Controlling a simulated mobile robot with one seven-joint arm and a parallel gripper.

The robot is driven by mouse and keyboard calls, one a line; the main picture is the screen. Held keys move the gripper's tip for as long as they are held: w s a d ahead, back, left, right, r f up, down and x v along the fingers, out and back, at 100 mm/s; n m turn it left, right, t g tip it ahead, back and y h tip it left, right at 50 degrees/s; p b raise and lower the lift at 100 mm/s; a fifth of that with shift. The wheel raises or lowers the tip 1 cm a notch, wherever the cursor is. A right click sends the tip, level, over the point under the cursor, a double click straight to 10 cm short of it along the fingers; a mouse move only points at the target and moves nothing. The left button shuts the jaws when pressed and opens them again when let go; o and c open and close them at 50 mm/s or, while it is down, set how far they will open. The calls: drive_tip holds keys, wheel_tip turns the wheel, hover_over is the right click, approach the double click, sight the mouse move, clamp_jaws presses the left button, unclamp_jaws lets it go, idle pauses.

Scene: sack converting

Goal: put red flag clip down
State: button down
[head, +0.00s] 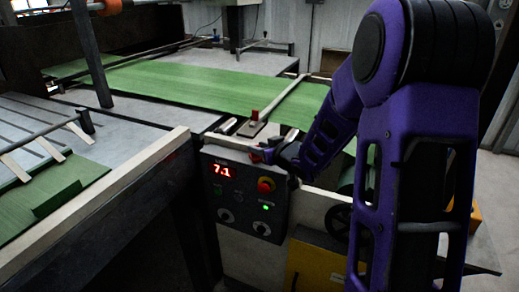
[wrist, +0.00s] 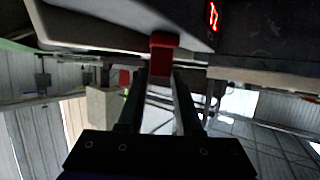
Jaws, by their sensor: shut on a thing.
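My gripper (wrist: 160,85) is shut on the red flag clip (wrist: 164,41), a small red block at the fingertips in the wrist view. In the head view my gripper (head: 264,154) is just above the top edge of the control panel, beside the pale rail, and a little red of the clip (head: 256,156) shows at its tips. The arm and fingers hide most of the clip there. I cannot tell whether the clip touches the rail or panel.
The dark control panel (head: 243,193) has a red 7.1 display, a red button and a green light. A second red piece (head: 254,115) stands on a metal block behind. Green sheet (head: 160,82) runs across the machine. A yellow box (head: 318,264) is below.

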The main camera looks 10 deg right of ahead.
drive_tip(key=c, duration=0.6)
unclamp_jaws()
drive_tip(key=shift+f, duration=0.1)
drive_tip(key=shift+r, duration=0.2)
drive_tip(key=p+v, duration=0.2)
drive_tip(key=v, duration=1)
drive_tip(key=shift+w, duration=0.1)
